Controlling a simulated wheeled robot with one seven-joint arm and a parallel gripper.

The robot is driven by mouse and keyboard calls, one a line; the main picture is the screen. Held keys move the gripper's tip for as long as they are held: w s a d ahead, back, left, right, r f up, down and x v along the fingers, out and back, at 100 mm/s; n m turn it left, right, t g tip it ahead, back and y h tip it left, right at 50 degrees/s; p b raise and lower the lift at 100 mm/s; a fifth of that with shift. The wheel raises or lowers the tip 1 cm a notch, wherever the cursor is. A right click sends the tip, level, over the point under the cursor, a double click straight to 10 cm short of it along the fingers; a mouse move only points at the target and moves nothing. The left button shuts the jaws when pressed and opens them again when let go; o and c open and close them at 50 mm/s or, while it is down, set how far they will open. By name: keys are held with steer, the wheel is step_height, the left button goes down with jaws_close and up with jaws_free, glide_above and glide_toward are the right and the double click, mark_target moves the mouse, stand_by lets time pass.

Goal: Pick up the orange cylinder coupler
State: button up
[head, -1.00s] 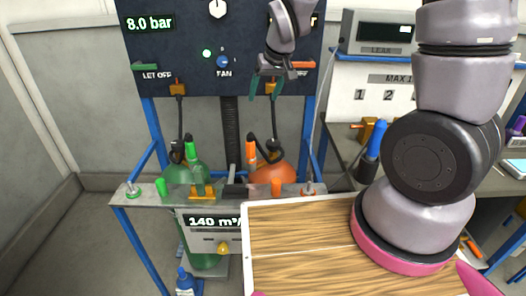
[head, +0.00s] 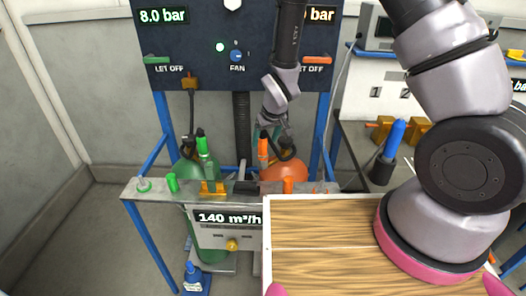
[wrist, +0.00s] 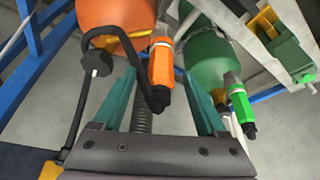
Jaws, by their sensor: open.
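In the wrist view the coupler (wrist: 161,62) has a white band and a black end, and lies in line with the gap between my fingers. My gripper (head: 270,132) is open and just above the coupler in the head view. Its teal fingers (wrist: 158,74) stand on either side of the coupler in the wrist view; I see no contact. How deep the coupler sits between them is hard to tell.
A green cylinder (head: 191,172) with a green coupler (head: 202,146) stands to the left. A black hose (wrist: 97,58) loops beside the orange coupler. A metal shelf (head: 152,194) runs in front, the blue-framed panel (head: 200,70) stands behind, and a wooden tray (head: 320,235) is near me.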

mark_target(263, 145)
steer(key=x, duration=0.4)
steer(key=shift+w+a+f, duration=0.1)
steer(key=shift+f, duration=0.25)
jaws_close()
steer(key=shift+r, duration=0.2)
step_height(263, 145, up, 10)
steer(key=shift+f, duration=0.15)
